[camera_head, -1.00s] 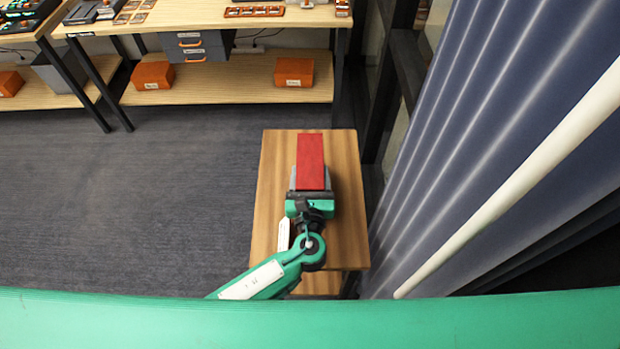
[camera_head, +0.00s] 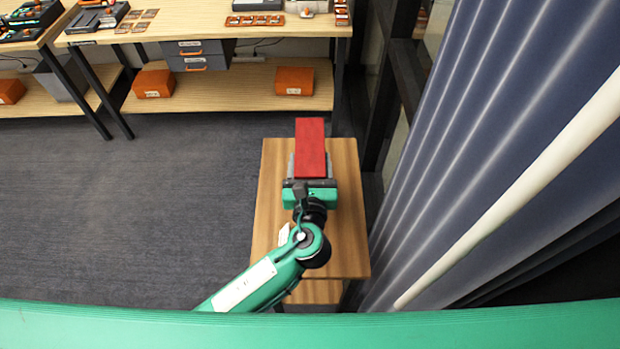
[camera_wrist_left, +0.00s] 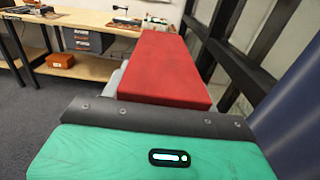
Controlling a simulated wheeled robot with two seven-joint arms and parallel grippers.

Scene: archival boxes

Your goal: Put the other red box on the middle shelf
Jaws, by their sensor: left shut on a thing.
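A long red box (camera_head: 310,147) is held by my left gripper (camera_head: 311,170), whose grey fingers close on its near part. The box points away from me, over the small wooden table (camera_head: 348,215), and its far end reaches past the table's far edge. It also shows in the left wrist view (camera_wrist_left: 165,65), in front of the gripper's green body (camera_wrist_left: 160,150). Most of the fingers are hidden there. A middle shelf cannot be made out in these views. My right gripper is not in view.
A long workbench (camera_head: 200,30) with a lower shelf (camera_head: 225,92) stands at the back. Orange boxes (camera_head: 153,83) and (camera_head: 294,81) sit on that shelf. A blue-grey curtain (camera_head: 480,130) hangs close on the right. The floor (camera_head: 130,210) on the left is clear.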

